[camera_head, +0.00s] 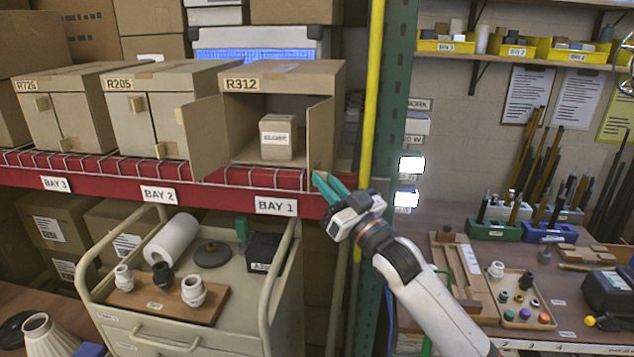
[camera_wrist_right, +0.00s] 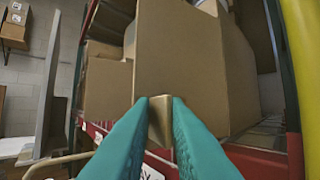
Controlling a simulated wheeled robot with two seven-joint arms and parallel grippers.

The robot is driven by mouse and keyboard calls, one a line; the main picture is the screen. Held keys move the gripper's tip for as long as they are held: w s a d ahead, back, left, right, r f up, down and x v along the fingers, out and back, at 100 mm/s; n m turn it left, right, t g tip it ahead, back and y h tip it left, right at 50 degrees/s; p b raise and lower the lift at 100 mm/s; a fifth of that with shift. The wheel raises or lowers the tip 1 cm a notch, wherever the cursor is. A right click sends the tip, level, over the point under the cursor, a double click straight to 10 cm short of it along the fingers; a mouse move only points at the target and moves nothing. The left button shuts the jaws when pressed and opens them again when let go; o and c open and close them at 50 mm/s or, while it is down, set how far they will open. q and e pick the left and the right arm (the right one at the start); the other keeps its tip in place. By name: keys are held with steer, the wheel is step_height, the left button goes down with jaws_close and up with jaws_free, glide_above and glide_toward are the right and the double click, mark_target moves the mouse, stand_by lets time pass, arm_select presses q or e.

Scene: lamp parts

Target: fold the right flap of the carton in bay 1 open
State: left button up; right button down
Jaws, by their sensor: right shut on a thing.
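The carton marked R312 (camera_head: 284,77) stands on the red-edged shelf above the BAY 1 label (camera_head: 276,206). Its left flap (camera_head: 205,138) is swung outward. Its right flap (camera_head: 320,137) also stands out from the front, seen nearly edge-on, so the carton is open. A small labelled box (camera_head: 278,137) sits inside. My right gripper (camera_head: 318,177) is at the lower part of the right flap. In the right wrist view, the teal fingers (camera_wrist_right: 161,101) are shut on the small tan tab (camera_wrist_right: 161,122) of the right flap (camera_wrist_right: 178,55). My left gripper is not in view.
A yellow pole (camera_head: 372,80) and a green upright (camera_head: 397,110) stand close to the right of the carton. Closed carton R205 (camera_head: 152,72) is to its left. A cart (camera_head: 190,255) with lamp parts stands below the shelf.

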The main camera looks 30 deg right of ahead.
steer(key=shift+s+d+r, duration=0.15)
steer(key=shift+d+r, duration=0.15)
steer(key=shift+d, duration=0.3)
steer(key=c, duration=1.6)
jaws_free()
steer(key=shift+d+h, duration=0.1)
steer(key=shift+h, duration=0.3)
steer(key=shift+d+f, duration=0.1)
steer(key=shift+d, duration=0.2)
steer(key=shift+a, duration=0.2)
steer(key=b+v, duration=0.5)
steer(key=v, duration=0.7)
steer(key=shift+f, duration=0.2)
steer(key=shift+a, duration=0.1)
